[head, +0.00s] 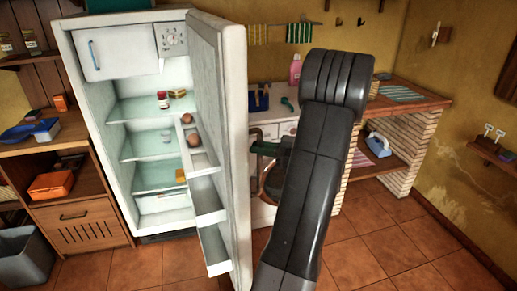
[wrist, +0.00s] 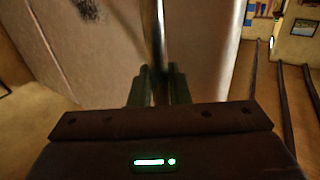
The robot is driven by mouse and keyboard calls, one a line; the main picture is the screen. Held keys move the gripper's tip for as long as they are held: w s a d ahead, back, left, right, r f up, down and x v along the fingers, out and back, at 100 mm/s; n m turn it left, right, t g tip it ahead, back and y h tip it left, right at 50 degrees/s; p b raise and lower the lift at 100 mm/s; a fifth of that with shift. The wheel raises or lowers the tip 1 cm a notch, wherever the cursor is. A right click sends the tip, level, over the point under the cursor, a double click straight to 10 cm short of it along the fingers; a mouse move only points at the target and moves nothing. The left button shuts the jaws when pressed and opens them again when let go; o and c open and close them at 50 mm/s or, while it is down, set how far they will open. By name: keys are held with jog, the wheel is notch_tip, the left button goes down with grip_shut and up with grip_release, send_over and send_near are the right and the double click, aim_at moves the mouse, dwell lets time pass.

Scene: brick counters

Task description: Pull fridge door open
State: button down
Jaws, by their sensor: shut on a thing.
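The white fridge (head: 95,100) stands at the left of the head view. Its door (head: 222,110) is swung wide open to the right, showing shelves of food and the door's inner racks. My gripper (head: 262,148) is at the outer side of the door, partly hidden behind my dark arm. In the wrist view my green fingers (wrist: 158,88) are shut on the metal door handle (wrist: 159,30), a thin upright bar against the pale door (wrist: 105,45).
A wooden cabinet (head: 80,232) with an orange box (head: 52,185) stands left of the fridge. A grey bin (head: 25,262) is at the lower left. A brick counter (head: 420,103) stands at the right. The tiled floor (head: 385,245) at the right is clear.

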jog(key=shift+w+r, duration=0.15)
jog(key=shift+r, duration=0.1)
jog(key=c, duration=1.5)
grip_release()
jog(key=shift+o, duration=0.3)
jog(key=shift+w+a+f, duration=0.1)
jog(key=shift+a+f, duration=0.05)
jog(key=b+v, duration=0.1)
jog(key=v, duration=1.3)
jog(key=shift+b, duration=0.3)
jog(key=shift+a, duration=0.1)
